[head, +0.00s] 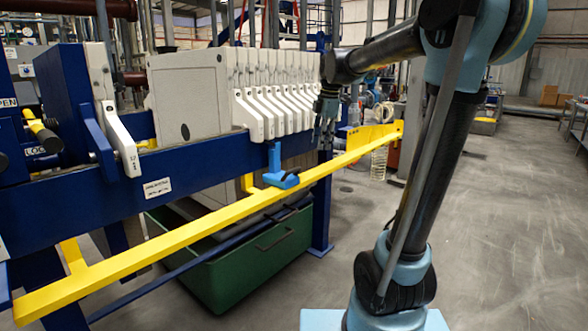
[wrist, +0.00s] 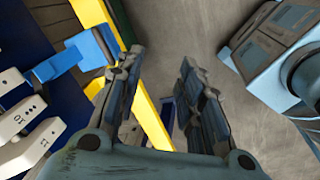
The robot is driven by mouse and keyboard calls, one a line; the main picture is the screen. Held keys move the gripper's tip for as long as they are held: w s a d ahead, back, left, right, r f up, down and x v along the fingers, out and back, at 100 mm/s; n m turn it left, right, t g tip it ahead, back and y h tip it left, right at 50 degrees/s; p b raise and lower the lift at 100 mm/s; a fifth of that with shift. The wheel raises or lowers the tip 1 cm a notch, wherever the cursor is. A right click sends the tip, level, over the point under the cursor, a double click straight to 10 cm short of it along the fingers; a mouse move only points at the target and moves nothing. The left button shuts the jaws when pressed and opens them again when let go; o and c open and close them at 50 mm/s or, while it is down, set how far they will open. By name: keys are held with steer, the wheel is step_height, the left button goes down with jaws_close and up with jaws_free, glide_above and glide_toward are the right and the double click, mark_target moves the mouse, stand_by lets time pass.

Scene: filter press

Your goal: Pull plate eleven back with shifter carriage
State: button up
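The blue shifter carriage (head: 282,172) sits on the yellow rail (head: 205,222), just in front of the plate handles; part of it also shows in the wrist view (wrist: 88,50). Plate eleven (head: 190,95) looks to be the left end of the closed white stack, its white handle (head: 246,112) jutting forward. A handle that reads 11 (wrist: 38,145) is at the lower left in the wrist view, beside one that reads 10 (wrist: 18,120). My gripper (head: 326,112) is to the right of the carriage and above it, fingers apart (wrist: 160,90), with nothing between them.
Plate twelve (head: 118,135) stands apart at the left, with a wide gap to the stack. A green bin (head: 250,255) is under the press. A yellow bracket (head: 372,133) ends the rail at the right. The grey floor at the right is open.

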steer(key=w+a+r+n, duration=0.3)
steer(key=w+a+n, duration=0.45)
steer(key=w, duration=0.25)
steer(key=shift+m+y, duration=0.25)
steer(key=shift+y, duration=0.05)
steer(key=x, duration=1.1)
steer(key=s+x, duration=0.1)
steer(key=x, duration=0.5)
steer(key=shift+f, duration=0.35)
jaws_close()
steer(key=shift+a, duration=0.1)
